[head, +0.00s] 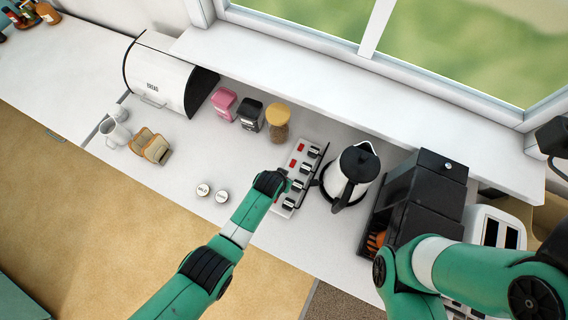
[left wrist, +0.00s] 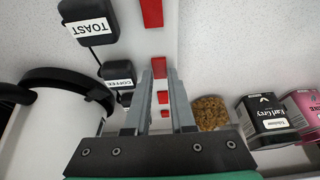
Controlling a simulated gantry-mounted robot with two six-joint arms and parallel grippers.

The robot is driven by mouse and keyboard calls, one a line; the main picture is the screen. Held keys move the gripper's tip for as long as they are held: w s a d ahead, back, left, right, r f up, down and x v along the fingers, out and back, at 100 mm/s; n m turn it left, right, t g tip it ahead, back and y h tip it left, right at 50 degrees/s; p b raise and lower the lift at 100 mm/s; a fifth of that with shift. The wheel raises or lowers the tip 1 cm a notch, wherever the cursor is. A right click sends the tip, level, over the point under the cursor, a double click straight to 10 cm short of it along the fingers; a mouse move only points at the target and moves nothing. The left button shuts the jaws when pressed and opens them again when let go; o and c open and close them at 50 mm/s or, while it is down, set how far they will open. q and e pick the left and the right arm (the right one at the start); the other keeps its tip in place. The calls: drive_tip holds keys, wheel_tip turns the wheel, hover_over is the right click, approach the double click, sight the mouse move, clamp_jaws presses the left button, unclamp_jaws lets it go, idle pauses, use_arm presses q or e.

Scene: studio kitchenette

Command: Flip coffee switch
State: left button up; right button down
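A white power strip (head: 292,196) lies on the counter with a row of red switches and black plugs. In the left wrist view, the plug labelled COFFEE (left wrist: 118,75) is left of my fingers, and the TOAST plug (left wrist: 86,22) is farther up the strip. Red switches, one of them (left wrist: 158,65), line up with the gap between my fingers. Which one belongs to the coffee plug is hard to tell. My left gripper (head: 287,184) is over the strip; its fingers (left wrist: 158,78) are parallel with a gap, holding nothing. Contact is unclear. My right gripper is out of view.
A white kettle (head: 350,172) stands right of the strip, with a black coffee machine (head: 425,195) and white toaster (head: 490,238) beyond it. A yellow-lidded jar (head: 278,122) and black and pink tins (head: 224,103) stand behind. Two small round pots (head: 203,189) lie left.

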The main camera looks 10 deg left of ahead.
use_arm(q)
drive_tip(key=shift+w+f, duration=0.1)
clamp_jaws()
drive_tip(key=shift+w+g, duration=0.15)
drive_tip(key=shift+g, duration=0.45)
drive_tip(key=b, duration=0.1)
drive_tip(key=g+b, duration=0.1)
drive_tip(key=b, duration=0.1)
drive_tip(key=shift+w+d+f+y+b, duration=0.1)
drive_tip(key=shift+w+f+y+b, duration=0.15)
drive_tip(key=shift+f+y+b, duration=0.1)
drive_tip(key=shift+r+b, duration=0.1)
drive_tip(key=shift+b, duration=0.2)
drive_tip(key=shift+r+g, duration=0.15)
drive_tip(key=shift+g, duration=0.15)
drive_tip(key=shift+r, duration=0.2)
drive_tip(key=o, duration=0.5)
unclamp_jaws()
drive_tip(key=shift+s, duration=0.1)
